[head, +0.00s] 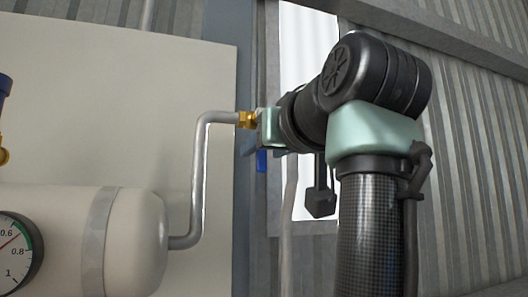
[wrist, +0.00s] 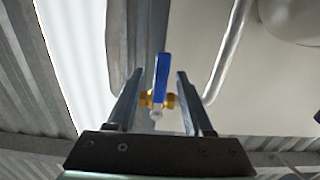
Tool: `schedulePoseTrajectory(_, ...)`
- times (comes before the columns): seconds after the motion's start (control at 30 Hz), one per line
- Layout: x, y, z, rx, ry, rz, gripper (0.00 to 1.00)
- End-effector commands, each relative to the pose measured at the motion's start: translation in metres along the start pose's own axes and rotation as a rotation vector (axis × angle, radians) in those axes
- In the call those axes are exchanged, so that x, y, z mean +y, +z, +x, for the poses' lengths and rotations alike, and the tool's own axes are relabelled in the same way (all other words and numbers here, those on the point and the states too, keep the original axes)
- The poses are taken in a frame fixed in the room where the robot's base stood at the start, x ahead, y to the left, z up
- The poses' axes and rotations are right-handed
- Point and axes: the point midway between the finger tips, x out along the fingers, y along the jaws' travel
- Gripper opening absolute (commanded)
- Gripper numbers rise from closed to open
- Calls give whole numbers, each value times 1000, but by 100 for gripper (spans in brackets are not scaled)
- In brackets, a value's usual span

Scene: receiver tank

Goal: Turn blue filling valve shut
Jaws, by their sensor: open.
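The blue filling valve handle (wrist: 162,72) sits on a brass valve body (wrist: 157,99) in the middle of the wrist view. The handle points up in that picture, across the left-right line of the brass. My gripper (wrist: 159,78) is open, with one finger on each side of the valve and visible gaps to the handle. In the head view the blue handle (head: 261,161) shows below my gripper (head: 263,130), pointing down. The brass fitting (head: 247,119) is at the top end of a bent grey pipe (head: 199,160). My gripper hides most of the valve body there.
The cream tank (head: 135,240) with a round gauge (head: 12,250) is at the lower left. Another blue-topped brass fitting (head: 4,90) is at the left edge. A cream panel (head: 110,110) stands behind the pipe, and corrugated walls (head: 465,170) are at the right.

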Motion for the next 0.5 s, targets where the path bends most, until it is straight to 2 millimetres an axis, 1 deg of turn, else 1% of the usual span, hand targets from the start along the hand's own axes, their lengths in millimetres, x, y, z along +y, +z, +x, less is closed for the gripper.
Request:
schedulePoseTrajectory(0.13,0,1,-3,0,0,1,51)
schedulePoseTrajectory(0.23,0,2,-13,3,1,0,51)
schedulePoseTrajectory(0.37,0,4,-38,5,2,-2,51)
schedulePoseTrajectory(0.5,1,5,-71,5,3,-1,51)
